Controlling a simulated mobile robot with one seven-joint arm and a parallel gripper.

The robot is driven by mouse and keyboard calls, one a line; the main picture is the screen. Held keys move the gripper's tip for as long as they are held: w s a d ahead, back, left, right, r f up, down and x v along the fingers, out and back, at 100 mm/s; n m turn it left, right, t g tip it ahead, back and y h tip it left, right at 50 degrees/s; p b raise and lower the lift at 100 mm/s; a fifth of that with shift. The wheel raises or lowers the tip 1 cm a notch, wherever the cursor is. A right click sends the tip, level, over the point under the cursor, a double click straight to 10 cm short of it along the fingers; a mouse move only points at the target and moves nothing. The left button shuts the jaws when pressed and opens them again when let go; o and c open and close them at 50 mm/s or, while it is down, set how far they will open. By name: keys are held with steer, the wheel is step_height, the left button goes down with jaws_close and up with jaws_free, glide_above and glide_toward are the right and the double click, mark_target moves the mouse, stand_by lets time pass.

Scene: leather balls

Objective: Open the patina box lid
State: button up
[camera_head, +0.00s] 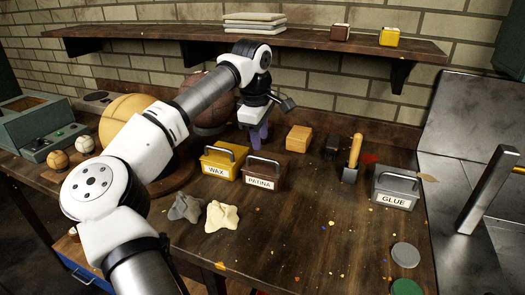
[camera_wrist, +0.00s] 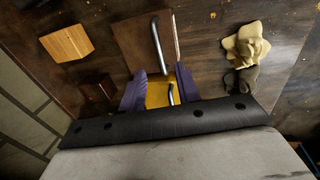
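The patina box (camera_head: 262,178) is a small brown box with a PATINA label and a metal handle on its lid; the lid looks shut. In the wrist view, the patina box (camera_wrist: 132,40) shows from above, with its handle (camera_wrist: 157,45) ahead of the fingertips. The yellow WAX box (camera_head: 220,166) stands just left of it; its yellow top (camera_wrist: 158,95) shows between my fingers in the wrist view. My gripper (camera_head: 259,137) points down with purple fingers behind these boxes. The fingers are apart, with nothing visibly held (camera_wrist: 160,82).
A wooden block (camera_head: 298,139), a dark block (camera_head: 332,148), a wooden-handled tool (camera_head: 352,158) and the grey GLUE box (camera_head: 395,188) stand to the right. Cloths (camera_head: 221,216) lie in front. Leather balls (camera_head: 128,120) are at left. A shelf (camera_head: 300,40) hangs above.

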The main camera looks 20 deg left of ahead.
mark_target(262, 160)
steer(key=f, duration=0.3)
steer(key=w+f, duration=0.1)
steer(key=f, duration=0.2)
steer(key=shift+w+p, duration=0.1)
steer(key=shift+p, duration=0.25)
steer(key=shift+c, duration=0.3)
jaws_close()
